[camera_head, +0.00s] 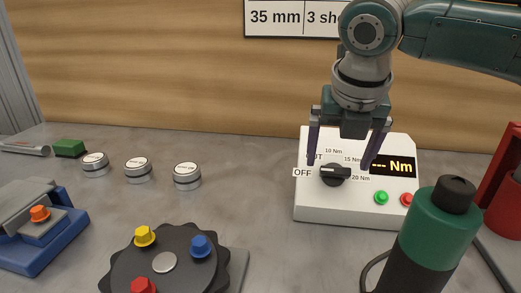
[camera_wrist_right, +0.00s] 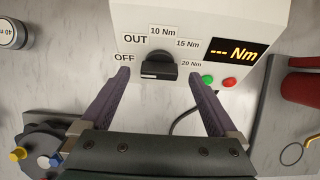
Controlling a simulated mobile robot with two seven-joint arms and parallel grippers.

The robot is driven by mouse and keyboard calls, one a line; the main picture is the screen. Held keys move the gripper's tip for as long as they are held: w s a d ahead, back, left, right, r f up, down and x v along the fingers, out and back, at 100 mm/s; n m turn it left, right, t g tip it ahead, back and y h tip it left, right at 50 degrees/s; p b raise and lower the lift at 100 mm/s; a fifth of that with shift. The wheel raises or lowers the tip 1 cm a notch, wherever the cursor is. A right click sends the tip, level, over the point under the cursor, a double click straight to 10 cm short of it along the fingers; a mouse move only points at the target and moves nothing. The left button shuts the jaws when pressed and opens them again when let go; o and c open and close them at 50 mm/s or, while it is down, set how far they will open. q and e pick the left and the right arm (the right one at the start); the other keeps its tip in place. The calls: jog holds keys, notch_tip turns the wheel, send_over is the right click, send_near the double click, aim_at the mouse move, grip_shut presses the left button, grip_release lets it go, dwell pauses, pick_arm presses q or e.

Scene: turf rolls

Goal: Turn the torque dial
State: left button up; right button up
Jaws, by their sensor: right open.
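The torque dial (camera_head: 334,177) is a black knob with a raised bar on the front of a white control box (camera_head: 330,211). Labels around it read OFF, OUT, 10 Nm, 15 Nm and 20 Nm. The display (camera_head: 392,167) shows "--- Nm". My right gripper (camera_head: 341,165) is open, pointing down at the box, with its purple fingers apart on either side of the dial. In the right wrist view the dial (camera_wrist_right: 158,68) lies between the fingertips, with visible gaps on both sides. Which label the dial points at is hard to tell. My left gripper is out of view.
Green (camera_head: 381,198) and red (camera_head: 407,199) buttons sit right of the dial. A green and black cylindrical tool (camera_head: 436,235) stands in front of the box. A dark fixture (camera_head: 195,268) with coloured caps is front left. Several silver cylinders (camera_head: 137,169) stand behind it.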

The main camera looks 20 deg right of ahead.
jog(key=shift+x, duration=0.95)
jog(key=c, duration=1.4)
jog(key=shift+r+m+p, duration=0.25)
jog(key=shift+m+p, duration=0.25)
jog(key=shift+p, duration=0.4)
jog(key=m+p, duration=0.1)
jog(key=m+t+y+p, duration=0.1)
jog(key=p, duration=0.1)
jog(key=shift+s+d+m+p, duration=0.2)
jog(key=shift+m+p, duration=0.1)
jog(key=shift+m, duration=0.1)
jog(key=m+p, duration=0.2)
jog(key=shift+s+f+m+t+y, duration=0.1)
jog(key=shift+m+t+y, duration=0.2)
jog(key=shift+t+y, duration=0.1)
jog(key=m, duration=0.1)
jog(key=m+t+p, duration=0.1)
jog(key=m, duration=0.1)
jog(key=m+p, duration=0.1)
jog(key=shift+s+f+m+t, duration=0.2)
jog(key=shift+f+m+t, duration=0.05)
jog(key=shift+m+t, duration=0.15)
jog(key=m, duration=0.1)
jog(key=m+t+p, duration=0.1)
jog(key=m, duration=0.2)
jog(key=shift+s+f+m+t+p, duration=0.15)
jog(key=shift+f+m+t+p, duration=0.15)
jog(key=shift+m+p, duration=0.1)
